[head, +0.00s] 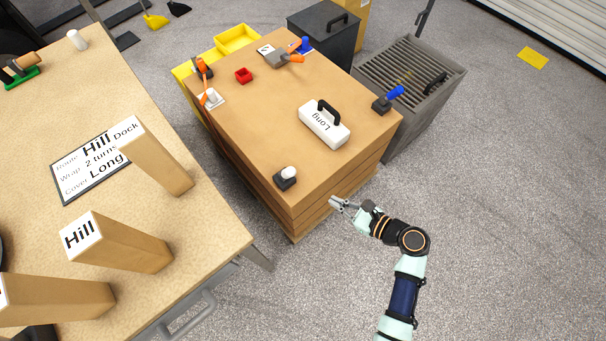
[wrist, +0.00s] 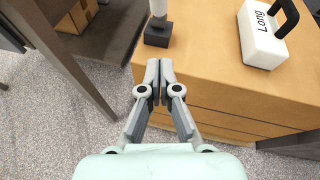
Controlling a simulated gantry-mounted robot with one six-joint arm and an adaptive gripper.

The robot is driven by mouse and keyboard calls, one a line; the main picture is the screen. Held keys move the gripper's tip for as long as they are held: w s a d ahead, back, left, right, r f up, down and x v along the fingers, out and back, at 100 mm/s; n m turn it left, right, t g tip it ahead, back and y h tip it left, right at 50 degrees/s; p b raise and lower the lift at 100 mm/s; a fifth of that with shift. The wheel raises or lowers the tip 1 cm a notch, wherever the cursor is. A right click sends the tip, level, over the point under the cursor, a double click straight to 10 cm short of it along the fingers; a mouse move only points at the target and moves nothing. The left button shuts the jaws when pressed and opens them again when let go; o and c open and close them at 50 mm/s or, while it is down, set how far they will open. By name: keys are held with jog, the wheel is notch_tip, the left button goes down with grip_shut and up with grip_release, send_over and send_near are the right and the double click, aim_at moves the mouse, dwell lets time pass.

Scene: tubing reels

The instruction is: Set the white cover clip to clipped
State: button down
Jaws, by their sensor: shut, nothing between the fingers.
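A black block with a white rounded top (head: 287,176), which looks like the white cover clip, stands at the near corner of the wooden cabinet top. In the wrist view its black base (wrist: 158,34) and upright white post (wrist: 158,8) show just beyond my fingertips, the post cut off by the top edge. I cannot tell whether it is clipped. My gripper (head: 337,203) is shut and empty, off the cabinet's near right side. In the wrist view the fingertips (wrist: 159,80) meet near the cabinet edge, apart from the clip.
A white block marked "Long" with a black handle (head: 324,124) lies on the cabinet (head: 255,130). A blue-handled black fixture (head: 388,100) is at its right corner. Orange-handled items lie at the back. A table (head: 100,190) with wooden posts, one marked "Hill" (head: 120,245), stands left.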

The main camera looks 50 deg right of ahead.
aim_at(287, 174)
jog(key=r+b+x, duration=0.1)
jog(key=b+x, duration=0.2)
jog(key=x, duration=0.3)
jog(key=w+r+b+x, duration=0.1)
jog(key=b+x, duration=0.1)
jog(key=x, duration=0.4)
jog(key=shift+w+a+b, duration=0.2)
jog(key=shift+w+b, duration=0.15)
jog(key=shift+b, duration=0.05)
jog(key=shift+r, duration=0.25)
